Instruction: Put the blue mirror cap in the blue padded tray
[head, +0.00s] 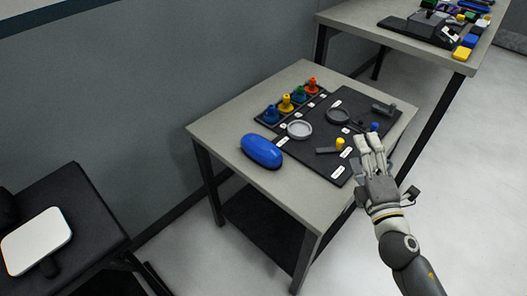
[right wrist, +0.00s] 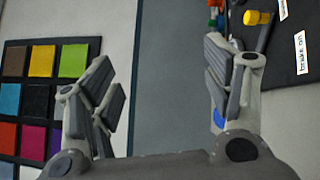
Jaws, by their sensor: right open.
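The blue mirror cap (head: 262,151), a glossy rounded oblong shell, lies on the grey table (head: 300,207) at the left front, beside the black mat. My right gripper (head: 370,143) is at the right side of this table, well to the right of the cap. Its fingers are spread and empty, as the right wrist view also shows. A small blue patch (right wrist: 218,118) shows behind a finger there; I cannot tell what it is. I see no blue padded tray. My left gripper is out of view.
The black mat (head: 325,110) holds round dishes (head: 299,129), tools and labels. Coloured knobs (head: 285,103) stand behind. A black stand (head: 75,215) with a white pad (head: 37,241) is at left. Another table (head: 370,25) is at upper right. Colour swatches (right wrist: 42,60) show in the right wrist view.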

